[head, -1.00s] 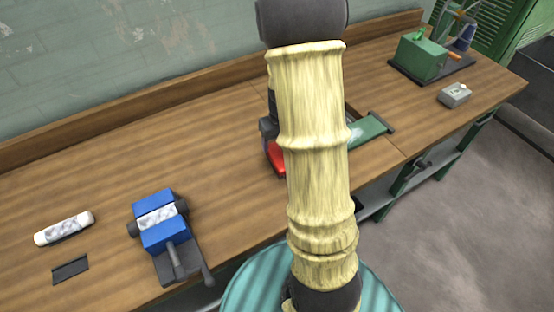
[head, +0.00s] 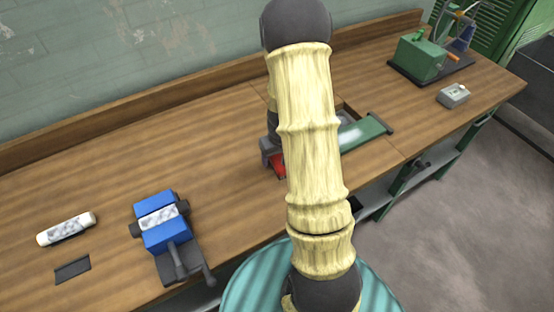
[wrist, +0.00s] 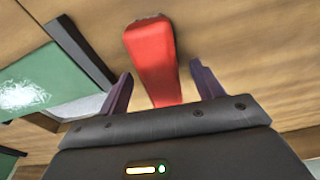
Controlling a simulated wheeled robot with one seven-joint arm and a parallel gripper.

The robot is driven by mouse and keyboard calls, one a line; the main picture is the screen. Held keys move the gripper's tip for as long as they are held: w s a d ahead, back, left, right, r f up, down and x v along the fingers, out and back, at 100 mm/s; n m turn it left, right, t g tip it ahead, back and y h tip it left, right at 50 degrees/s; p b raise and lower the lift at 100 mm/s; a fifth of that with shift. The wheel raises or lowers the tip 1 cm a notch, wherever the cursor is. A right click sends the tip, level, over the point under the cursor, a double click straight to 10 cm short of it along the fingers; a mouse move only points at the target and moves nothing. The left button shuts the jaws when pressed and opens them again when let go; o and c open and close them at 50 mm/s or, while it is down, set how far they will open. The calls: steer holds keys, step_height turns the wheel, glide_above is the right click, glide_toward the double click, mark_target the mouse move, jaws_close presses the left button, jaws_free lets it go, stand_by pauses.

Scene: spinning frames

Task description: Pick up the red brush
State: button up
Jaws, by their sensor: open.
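The red brush (wrist: 153,62) lies on the wooden bench top in the wrist view. Its red body extends from the upper middle down between my two fingers. My gripper (wrist: 158,85) is open, with one dark finger on each side of the brush, and no contact is clear. The brush's lower end is hidden behind the gripper body. In the head view a bit of red (head: 277,163) shows beside my arm, which hides most of that spot and the gripper's fingertips.
A blue vise (head: 160,222), a white patterned bar (head: 66,229) and a dark flat piece (head: 73,270) are on the left. A green box machine (head: 420,58) and a small grey box (head: 453,95) stand at the right.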

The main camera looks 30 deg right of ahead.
steer(key=shift+w+f, duration=0.2)
steer(key=shift+f, duration=0.85)
steer(key=shift+c, duration=0.3)
steer(key=c, duration=1)
